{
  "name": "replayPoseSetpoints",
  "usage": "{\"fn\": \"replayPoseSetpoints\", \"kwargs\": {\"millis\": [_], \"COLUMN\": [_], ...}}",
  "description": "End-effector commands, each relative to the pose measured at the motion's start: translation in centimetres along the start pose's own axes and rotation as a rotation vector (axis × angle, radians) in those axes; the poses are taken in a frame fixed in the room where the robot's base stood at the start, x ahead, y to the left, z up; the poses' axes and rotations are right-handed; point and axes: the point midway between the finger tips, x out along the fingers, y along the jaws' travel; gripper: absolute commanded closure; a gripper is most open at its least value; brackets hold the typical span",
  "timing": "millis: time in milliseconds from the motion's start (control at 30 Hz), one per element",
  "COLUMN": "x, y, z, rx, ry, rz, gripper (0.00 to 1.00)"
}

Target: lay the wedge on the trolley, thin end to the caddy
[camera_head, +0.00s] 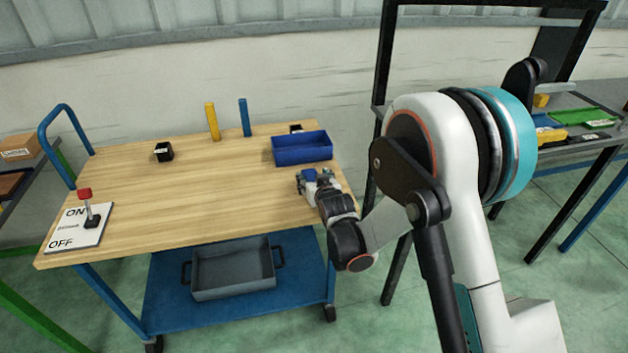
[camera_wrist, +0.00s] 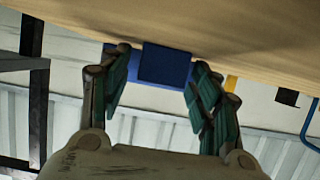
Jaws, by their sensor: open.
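The trolley (camera_head: 200,190) has a light wooden top and blue legs. A dark blue open box, seemingly the caddy (camera_head: 302,150), stands near the right end of its top. My gripper (camera_head: 313,178) is low over the top on the near side of this box, fingers apart. In the wrist view a blue block, seemingly the wedge (camera_wrist: 166,64), shows between the spread fingers, apart from both. The caddy (camera_wrist: 132,62) seems to show behind it. The block sits at the wooden top, which runs along the upper edge there. Its thin end cannot be made out.
A black cube (camera_head: 164,151), a yellow post (camera_head: 212,122) and a blue post (camera_head: 244,118) stand toward the back. A switch plate (camera_head: 78,228) with a red knob is at the left front. A grey tray (camera_head: 233,272) is on the lower shelf. The middle of the top is clear.

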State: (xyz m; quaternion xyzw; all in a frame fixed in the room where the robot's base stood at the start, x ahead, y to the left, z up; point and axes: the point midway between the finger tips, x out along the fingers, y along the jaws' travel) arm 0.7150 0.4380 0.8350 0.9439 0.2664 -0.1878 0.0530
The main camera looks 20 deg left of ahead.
Motion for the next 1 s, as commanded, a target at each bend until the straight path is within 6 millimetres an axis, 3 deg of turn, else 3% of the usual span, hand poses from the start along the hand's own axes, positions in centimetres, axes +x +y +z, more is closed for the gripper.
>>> {"fn": "replayPoseSetpoints", "kwargs": {"millis": [167, 600, 800, 1000], "x": [-1.7, -10.2, -11.9, -12.1], "y": [0.0, 0.0, 0.0, 0.0], "z": [-0.3, -0.4, -0.2, -0.1], "rx": [0.0, 0.0, 0.0, 0.0], "ry": [0.0, 0.0, 0.0, 0.0], "rz": [0.0, 0.0, 0.0, 0.0], "gripper": [0.43, 0.43, 0.43, 0.43]}}
